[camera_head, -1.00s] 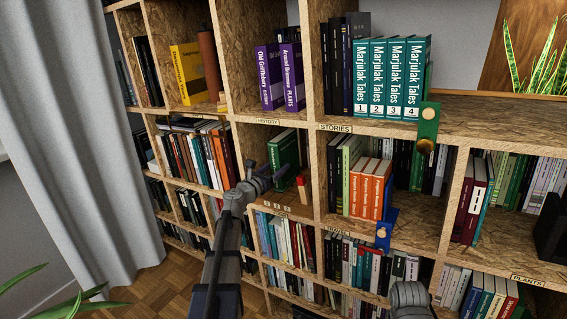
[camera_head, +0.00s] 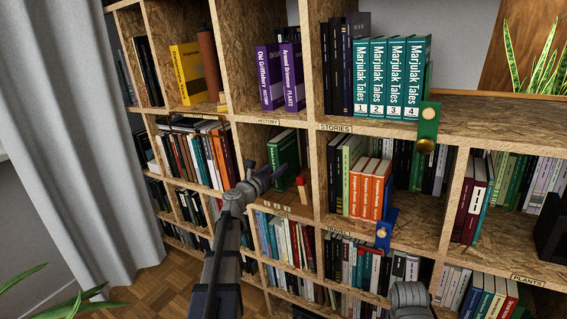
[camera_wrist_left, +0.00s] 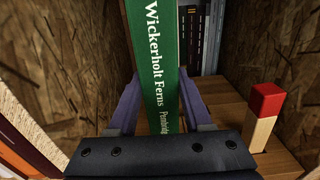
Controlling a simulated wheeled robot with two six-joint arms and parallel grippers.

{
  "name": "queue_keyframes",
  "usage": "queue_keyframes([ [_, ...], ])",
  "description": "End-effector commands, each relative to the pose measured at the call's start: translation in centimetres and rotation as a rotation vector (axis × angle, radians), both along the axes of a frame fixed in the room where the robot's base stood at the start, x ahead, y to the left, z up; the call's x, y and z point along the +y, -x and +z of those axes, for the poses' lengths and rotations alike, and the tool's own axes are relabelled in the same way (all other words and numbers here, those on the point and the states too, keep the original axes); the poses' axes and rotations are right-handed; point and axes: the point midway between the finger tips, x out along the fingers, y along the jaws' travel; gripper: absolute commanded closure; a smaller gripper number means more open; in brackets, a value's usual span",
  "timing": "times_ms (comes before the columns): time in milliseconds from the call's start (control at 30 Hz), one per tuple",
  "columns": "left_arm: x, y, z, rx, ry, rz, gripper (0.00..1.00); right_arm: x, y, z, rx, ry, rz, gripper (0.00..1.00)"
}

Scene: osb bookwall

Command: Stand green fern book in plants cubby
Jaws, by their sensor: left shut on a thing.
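The green fern book (camera_head: 285,152) is in the middle-row cubby left of the orange books. In the left wrist view its green spine (camera_wrist_left: 163,55) reads "Wickerholt Ferns" and faces me. My left gripper (camera_head: 268,178) reaches into this cubby from the front. Its two fingers (camera_wrist_left: 160,103) are shut on the book, one on each side of the spine. The book's lower end is hidden behind the gripper. A label strip (camera_head: 277,206) under this cubby is too small to read. A "PLANTS" label (camera_head: 527,280) is on a shelf edge at lower right. My right gripper is not in view.
A red-and-wood block (camera_head: 303,187) stands right of the book; it also shows in the wrist view (camera_wrist_left: 266,105). Dark books (camera_wrist_left: 202,35) stand behind. The OSB divider (camera_head: 322,165) bounds the cubby on the right. Some cubby floor (camera_wrist_left: 232,98) is bare.

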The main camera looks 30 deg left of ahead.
Motion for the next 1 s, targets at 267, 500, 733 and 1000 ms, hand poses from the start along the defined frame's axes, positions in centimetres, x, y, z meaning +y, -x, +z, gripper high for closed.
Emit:
queue_keyframes([
  [267,0.0,1.3,0.0,0.000,0.001,0.000,1.00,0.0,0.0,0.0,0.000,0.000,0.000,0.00],
  [500,0.1,2.3,0.0,0.000,0.001,0.001,1.00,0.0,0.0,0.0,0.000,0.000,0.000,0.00],
  [733,0.2,3.1,0.0,0.000,0.000,0.000,1.00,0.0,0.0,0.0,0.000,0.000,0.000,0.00],
  [1000,0.2,3.0,0.0,0.000,0.000,0.000,0.43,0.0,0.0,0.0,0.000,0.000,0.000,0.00],
])
